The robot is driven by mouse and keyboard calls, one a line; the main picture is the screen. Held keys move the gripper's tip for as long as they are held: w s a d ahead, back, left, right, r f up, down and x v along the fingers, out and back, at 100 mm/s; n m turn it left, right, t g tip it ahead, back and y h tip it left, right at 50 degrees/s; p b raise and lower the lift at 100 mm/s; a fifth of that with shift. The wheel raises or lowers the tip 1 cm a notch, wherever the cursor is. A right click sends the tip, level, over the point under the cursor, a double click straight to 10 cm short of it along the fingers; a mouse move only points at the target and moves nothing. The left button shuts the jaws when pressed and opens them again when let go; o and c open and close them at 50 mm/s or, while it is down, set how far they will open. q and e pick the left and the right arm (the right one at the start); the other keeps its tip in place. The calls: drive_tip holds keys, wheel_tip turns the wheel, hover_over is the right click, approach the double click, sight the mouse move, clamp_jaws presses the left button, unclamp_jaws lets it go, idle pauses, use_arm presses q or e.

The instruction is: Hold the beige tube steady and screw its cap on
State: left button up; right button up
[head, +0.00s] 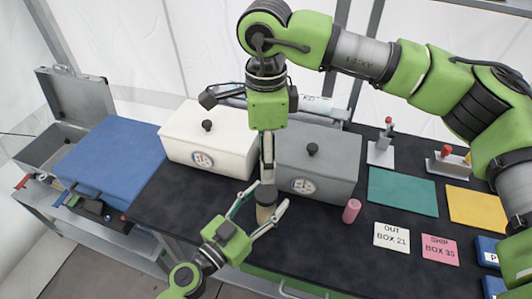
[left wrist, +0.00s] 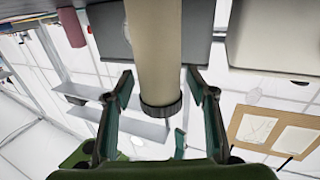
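The beige tube (head: 263,213) stands upright at the front of the dark table; it also shows in the left wrist view (left wrist: 159,45). A dark cap (left wrist: 161,109) sits at its upper end; whether it is threaded tight I cannot tell. My left gripper (head: 270,194) has its fingers spread on either side of the tube, with small gaps beside it in the left wrist view. My right gripper (head: 268,178) points down from above, right over the cap. I see its fingers edge-on, so their opening and any contact with the cap are unclear.
A white box (head: 225,154) and a grey box (head: 335,160) stand close behind the tube. A pink cylinder (head: 351,210) stands to its right. Green (head: 402,192) and yellow (head: 477,207) mats and label cards lie further right. A blue case (head: 108,155) is at left.

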use_arm(q)
drive_tip(key=v, duration=1.2)
drive_tip(key=shift+s, duration=0.1)
